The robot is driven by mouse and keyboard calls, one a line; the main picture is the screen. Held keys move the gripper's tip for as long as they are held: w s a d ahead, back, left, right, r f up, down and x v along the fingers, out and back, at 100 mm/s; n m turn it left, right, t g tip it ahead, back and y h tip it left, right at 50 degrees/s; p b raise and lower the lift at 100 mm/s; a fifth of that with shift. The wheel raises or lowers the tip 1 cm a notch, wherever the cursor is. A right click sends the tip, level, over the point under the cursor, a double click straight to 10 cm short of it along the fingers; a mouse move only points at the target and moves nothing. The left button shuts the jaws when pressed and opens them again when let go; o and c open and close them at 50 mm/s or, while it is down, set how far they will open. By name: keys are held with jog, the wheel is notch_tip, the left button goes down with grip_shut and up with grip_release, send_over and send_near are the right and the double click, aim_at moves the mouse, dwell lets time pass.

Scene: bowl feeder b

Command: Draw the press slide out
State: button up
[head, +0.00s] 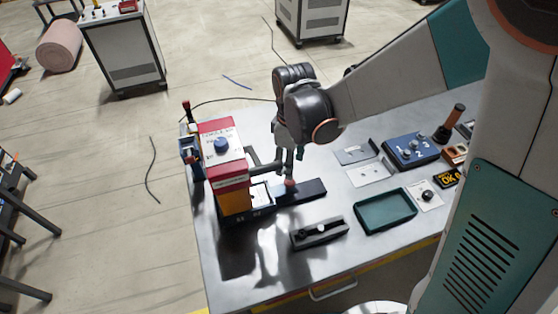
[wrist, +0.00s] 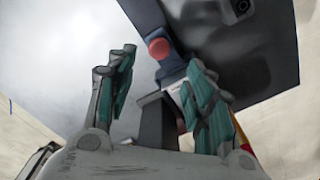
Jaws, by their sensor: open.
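The press (head: 222,165), red on top with a yellow lower body and a blue knob, stands at the left end of the table. A dark rail (head: 313,189) runs out from its base to the right. A red knob (head: 290,183), seemingly the slide's handle, stands over this rail beside a pale plate (head: 261,195) at the press mouth. My gripper (head: 286,172) points down just above the knob. In the wrist view the red knob (wrist: 158,47) shows between and a little beyond the open fingertips (wrist: 163,62). Contact cannot be told.
A black fixture block (head: 319,232) and an empty green tray (head: 386,211) lie at the table's front. A blue box with several knobs (head: 411,149) and a dark upright handle (head: 450,122) stand to the right. Bare metal table lies between block and press.

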notch_tip(320, 180, down, 8)
jog(key=shift+d+f+b, duration=0.1)
jog(key=shift+f+b, duration=0.1)
jog(key=shift+b, duration=0.85)
grip_shut()
